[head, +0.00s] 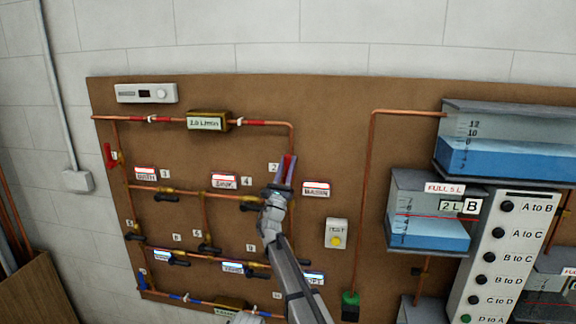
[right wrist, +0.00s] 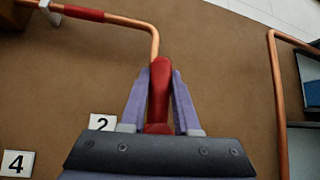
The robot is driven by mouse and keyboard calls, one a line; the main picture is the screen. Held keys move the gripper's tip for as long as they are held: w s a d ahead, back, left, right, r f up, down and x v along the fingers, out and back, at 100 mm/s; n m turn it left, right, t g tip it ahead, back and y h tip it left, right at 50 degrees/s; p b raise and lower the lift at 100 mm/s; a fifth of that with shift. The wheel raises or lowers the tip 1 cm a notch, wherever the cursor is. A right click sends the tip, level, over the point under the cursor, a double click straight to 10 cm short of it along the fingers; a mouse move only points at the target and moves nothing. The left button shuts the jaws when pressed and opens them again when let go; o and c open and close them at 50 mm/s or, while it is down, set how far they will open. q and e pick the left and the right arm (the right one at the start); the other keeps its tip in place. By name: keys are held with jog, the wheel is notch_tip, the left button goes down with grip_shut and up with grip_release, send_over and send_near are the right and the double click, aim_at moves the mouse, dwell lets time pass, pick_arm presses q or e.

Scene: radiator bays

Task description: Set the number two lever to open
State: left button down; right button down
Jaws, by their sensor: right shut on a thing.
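The number two lever is a red handle (right wrist: 159,95) beside the "2" label (right wrist: 102,122) in the right wrist view. It points up, roughly in line with the copper pipe above it. In the head view the lever (head: 289,167) shows as a red strip between the fingers, next to its "2" label (head: 274,167). My right gripper (head: 287,164) is shut on the lever, with one finger on each side of it (right wrist: 164,80). The lever's pivot is hidden behind the gripper.
Another red lever (head: 108,156) stands at the board's left. Several black-handled valves, such as one (head: 167,197) under label 3, sit on lower pipes. A test box with a yellow button (head: 336,240), blue-filled tanks (head: 428,235) and a button panel (head: 500,260) are to the right.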

aim_at(286, 169)
jog(key=c, duration=0.7)
grip_release()
jog(key=shift+o, duration=0.2)
jog(key=b+v, duration=0.5)
jog(key=v, duration=0.2)
jog(key=shift+f, duration=0.25)
jog(key=shift+s+a+f, duration=0.1)
jog(key=shift+s+a, duration=0.1)
jog(key=shift+d, duration=0.1)
